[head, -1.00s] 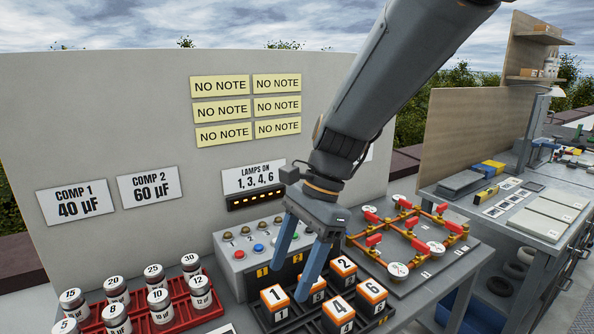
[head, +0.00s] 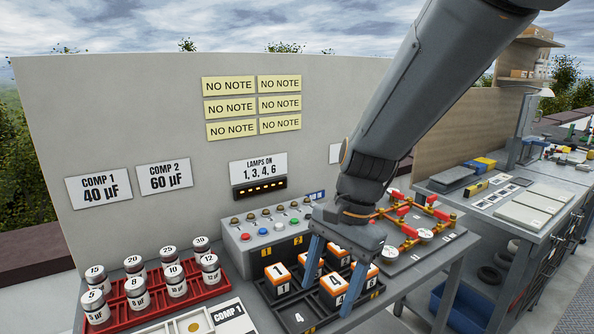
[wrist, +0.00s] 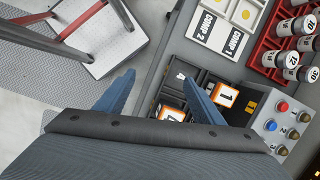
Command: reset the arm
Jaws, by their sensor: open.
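My gripper (head: 326,279) hangs from the arm over the black tray (head: 300,319) of numbered orange-and-white blocks. In the wrist view both fingers (wrist: 163,97) point away from the camera, and the block marked 1 (wrist: 224,94) shows beside the right finger. Whether the fingertips touch any block cannot be told.
A red rack (head: 107,310) of numbered capacitors stands at the left. A grey button box (head: 232,249) and a copper pipe panel with red valves (head: 408,229) stand behind and to the right. A workbench (head: 468,215) is farther right. Signs hang on the wall.

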